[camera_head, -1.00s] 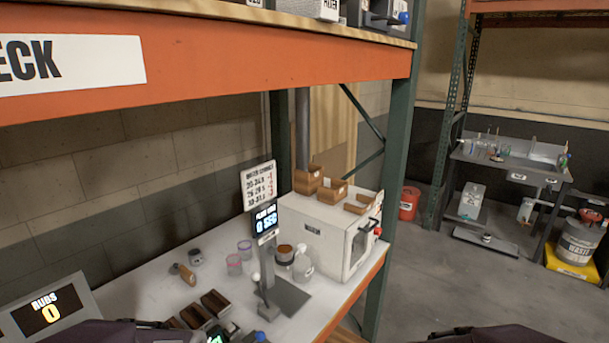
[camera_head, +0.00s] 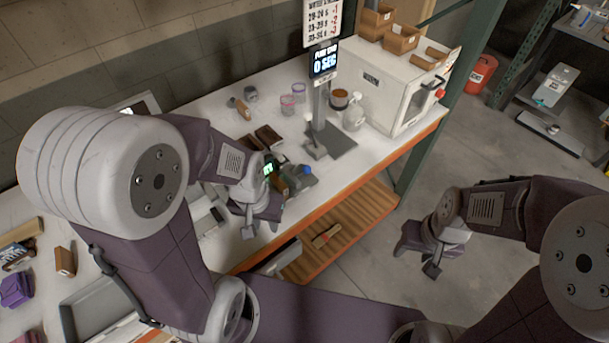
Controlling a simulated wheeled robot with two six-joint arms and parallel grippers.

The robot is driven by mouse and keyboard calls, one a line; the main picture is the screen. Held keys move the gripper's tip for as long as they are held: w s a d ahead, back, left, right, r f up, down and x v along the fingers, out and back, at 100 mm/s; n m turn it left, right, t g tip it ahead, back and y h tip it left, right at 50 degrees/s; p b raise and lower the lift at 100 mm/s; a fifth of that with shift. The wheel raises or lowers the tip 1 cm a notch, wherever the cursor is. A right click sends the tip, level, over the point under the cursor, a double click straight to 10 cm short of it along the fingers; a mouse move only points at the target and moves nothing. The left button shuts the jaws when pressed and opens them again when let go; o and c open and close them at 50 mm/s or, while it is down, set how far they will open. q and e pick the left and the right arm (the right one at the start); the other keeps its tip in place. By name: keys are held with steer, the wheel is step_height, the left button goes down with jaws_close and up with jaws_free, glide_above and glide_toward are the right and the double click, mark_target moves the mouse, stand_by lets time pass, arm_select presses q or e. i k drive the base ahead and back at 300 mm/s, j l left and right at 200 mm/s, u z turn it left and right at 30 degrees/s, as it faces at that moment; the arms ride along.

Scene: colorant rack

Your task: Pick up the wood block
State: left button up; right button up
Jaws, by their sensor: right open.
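A small upright brown block (camera_head: 65,261), which looks like the wood block, stands on the white bench at the far left, apart from both grippers. My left gripper (camera_head: 247,222) hangs over the front part of the bench, well to the right of that block. Its jaws are too small and turned away to tell open from shut. My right gripper (camera_head: 431,262) is over the floor in front of the bench, open and empty. My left arm hides much of the bench's middle left.
Dark brown trays (camera_head: 268,138), jars (camera_head: 287,105) and a stand with a timer display (camera_head: 324,62) are on the white bench (camera_head: 215,85). A white oven (camera_head: 400,85) stands at its right end. A slatted lower shelf (camera_head: 345,230) holds a brush.

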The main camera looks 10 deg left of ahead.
mark_target(65, 264)
steer(key=u, duration=2.8)
steer(key=i+j+u, duration=0.15)
steer(key=u, duration=0.2)
steer(key=i+j+u, duration=0.1)
steer(key=u, duration=0.25)
steer(key=i+u, duration=0.3)
steer(key=k+j, duration=0.05)
